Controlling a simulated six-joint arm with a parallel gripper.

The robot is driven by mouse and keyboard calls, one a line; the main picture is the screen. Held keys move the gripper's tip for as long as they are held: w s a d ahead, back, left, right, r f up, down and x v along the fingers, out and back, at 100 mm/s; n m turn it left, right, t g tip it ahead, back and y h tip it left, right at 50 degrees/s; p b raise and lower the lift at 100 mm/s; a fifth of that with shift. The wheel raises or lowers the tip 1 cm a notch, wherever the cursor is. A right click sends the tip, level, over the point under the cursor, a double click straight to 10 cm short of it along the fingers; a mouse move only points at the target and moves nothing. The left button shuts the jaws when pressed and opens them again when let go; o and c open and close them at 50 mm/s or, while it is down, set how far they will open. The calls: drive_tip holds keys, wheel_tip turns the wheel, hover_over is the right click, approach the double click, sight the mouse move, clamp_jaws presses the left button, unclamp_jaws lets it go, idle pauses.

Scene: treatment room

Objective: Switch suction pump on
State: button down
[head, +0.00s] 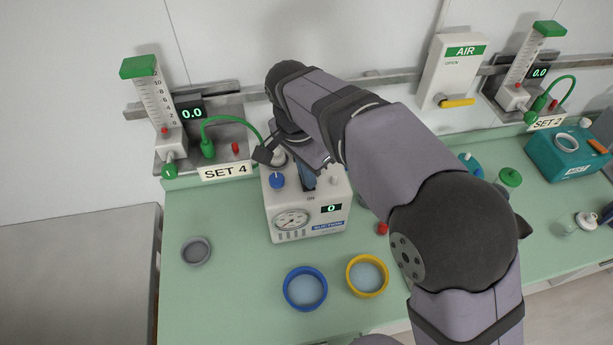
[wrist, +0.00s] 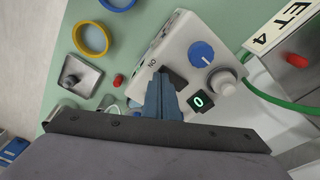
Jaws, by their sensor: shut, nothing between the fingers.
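The suction pump (head: 282,232) is a white box on the green bench, with a round gauge on its front and a blue "SUCTION" label. Its small display (head: 331,208) reads 0, and it also shows in the wrist view (wrist: 198,101). A blue knob (head: 277,181) is on top of the pump, and an "ON" mark (wrist: 152,63) shows in the wrist view. My gripper (head: 308,184) is shut and empty, its blue fingers pointing down at the pump's top beside the "ON" mark. The fingertips (wrist: 163,76) hide most of the switch area; I cannot tell whether they touch it.
A blue ring dish (head: 305,308) and a yellow ring dish (head: 367,294) lie in front of the pump. A grey dish (head: 196,250) is at left. The SET 4 flowmeter (head: 153,100) with its green hose stands behind left. A teal box (head: 545,166) is far right.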

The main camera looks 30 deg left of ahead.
drive_tip(key=shift+f+b, duration=0.35)
drive_tip(key=shift+f, duration=0.25)
idle(0.5)
drive_tip(key=shift+r, duration=0.1)
wheel_tip(320, 180, up, 7)
drive_tip(key=p, duration=0.6)
idle(0.4)
idle(0.3)
